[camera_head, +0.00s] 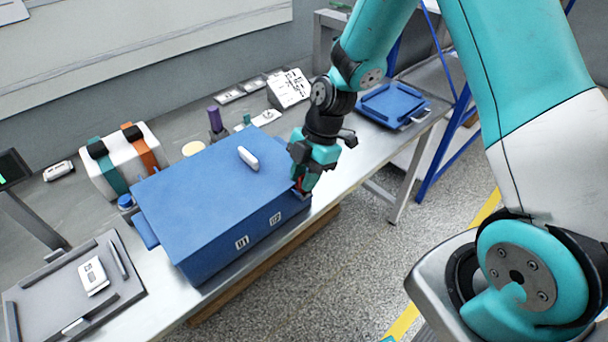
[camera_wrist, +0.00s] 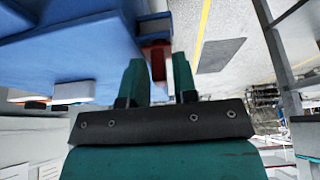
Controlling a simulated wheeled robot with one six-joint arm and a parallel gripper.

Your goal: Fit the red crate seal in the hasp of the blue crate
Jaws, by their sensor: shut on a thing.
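The blue crate (camera_head: 205,195) stands on the bench with its lid closed and a white handle on top. In the wrist view the crate (camera_wrist: 80,45) fills the upper left. My gripper (camera_head: 304,182) is at the crate's right end. The red crate seal (camera_head: 302,184) shows as a small red patch by the fingertips. In the wrist view the seal (camera_wrist: 158,60) is between the two fingers of my gripper (camera_wrist: 160,75), close against a blue projection of the crate. The hasp is not clear, and I cannot tell whether the seal is in it.
A grey tray (camera_head: 75,295) with a white card lies at the left. A white case with green and orange straps (camera_head: 125,160) and a purple-topped item (camera_head: 215,120) stand behind the crate. A blue tray (camera_head: 393,104) lies at the bench's far right.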

